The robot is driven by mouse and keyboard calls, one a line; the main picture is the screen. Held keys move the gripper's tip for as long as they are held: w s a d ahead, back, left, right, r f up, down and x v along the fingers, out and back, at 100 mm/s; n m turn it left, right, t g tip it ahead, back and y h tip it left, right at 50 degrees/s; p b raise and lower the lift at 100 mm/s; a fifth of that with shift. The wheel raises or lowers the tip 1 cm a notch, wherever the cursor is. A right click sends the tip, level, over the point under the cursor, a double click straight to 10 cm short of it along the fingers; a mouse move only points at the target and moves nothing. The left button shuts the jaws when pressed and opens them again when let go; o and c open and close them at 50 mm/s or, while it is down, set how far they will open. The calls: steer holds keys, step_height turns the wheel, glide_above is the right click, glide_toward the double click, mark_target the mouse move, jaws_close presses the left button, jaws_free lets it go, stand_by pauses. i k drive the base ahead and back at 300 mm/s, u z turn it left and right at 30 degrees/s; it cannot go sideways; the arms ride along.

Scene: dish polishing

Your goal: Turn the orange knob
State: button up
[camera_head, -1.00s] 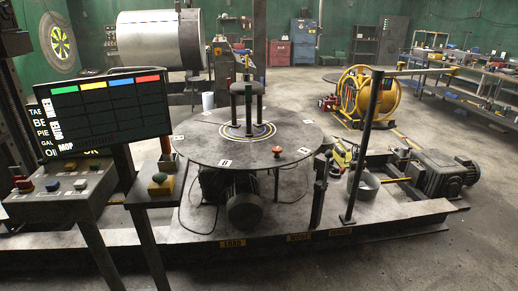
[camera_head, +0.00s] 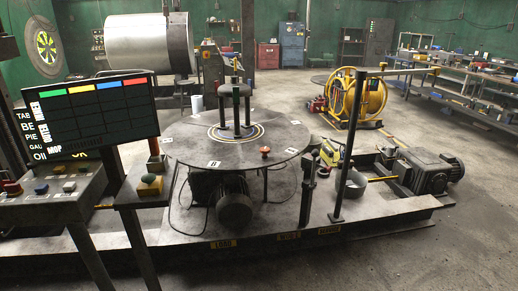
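A small orange-red knob (camera_head: 265,151) stands at the front right edge of a dark round table (camera_head: 190,148) in the head view. It looks like a flat cap on a short stem. My gripper is not in view.
A control panel (camera_head: 50,207) with coloured buttons and a screen (camera_head: 95,115) stands at the left. A pedestal with a yellow-based button (camera_head: 150,186) is in front of the table. A dark upright post (camera_head: 348,150) and a motor (camera_head: 430,170) are at the right. Floor at the lower right is clear.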

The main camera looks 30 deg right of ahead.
mark_target(265, 150)
steer(key=z, duration=0.05)
steer(key=i, duration=1)
steer(key=u, duration=0.05)
